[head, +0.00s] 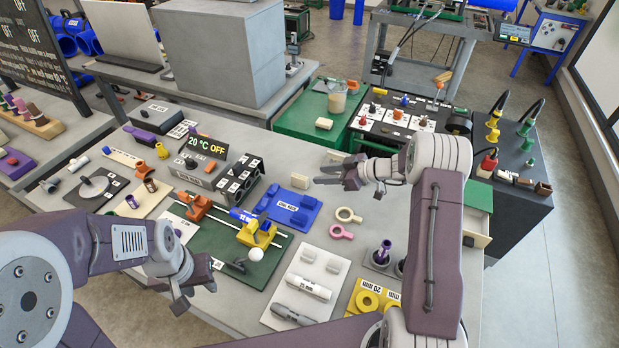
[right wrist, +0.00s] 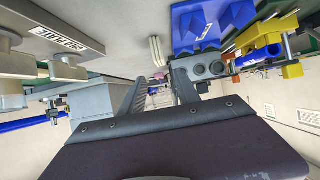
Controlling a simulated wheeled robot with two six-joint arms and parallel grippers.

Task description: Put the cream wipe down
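A small cream block (head: 300,181), which looks like the wipe, lies flat on the grey bench behind the blue block. Another small cream piece (head: 324,123) lies on the green surface further back; I cannot tell for certain which is the wipe. My right gripper (head: 328,175) is above the bench, just right of the nearer cream block, with its fingers apart. In the right wrist view, the fingers (right wrist: 158,92) have a gap with nothing seen gripped; a pale piece (right wrist: 156,50) shows beyond them. My left gripper (head: 192,298) is open and empty at the bench's front edge.
The blue block (head: 290,209) and a green plate with a yellow clamp (head: 257,233) stand left of my right gripper. Grey and white pipe pieces (head: 308,287) lie nearer. Bare bench surrounds the nearer cream block.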

